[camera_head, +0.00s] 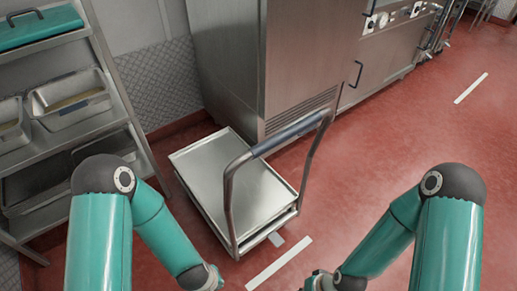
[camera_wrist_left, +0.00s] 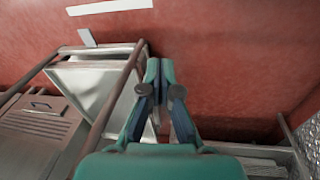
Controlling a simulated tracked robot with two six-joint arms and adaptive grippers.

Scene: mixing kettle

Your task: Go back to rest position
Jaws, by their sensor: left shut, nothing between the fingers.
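In the left wrist view my left gripper (camera_wrist_left: 160,68) has its two teal fingers together at the tips, with nothing between them. It is above the red floor, and the cart shows beside it on the left of the picture. In the head view my left arm comes in from the left and bends down to the bottom edge. My right arm comes in from the right and also bends down to the bottom edge.
A metal cart (camera_head: 215,165) with a raised handle (camera_head: 270,143) stands ahead between my arms. A shelf rack with metal trays (camera_head: 70,98) and a teal case (camera_head: 40,27) is at the left. A steel cabinet (camera_head: 255,55) stands behind the cart. Red floor (camera_head: 390,145) is clear at the right.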

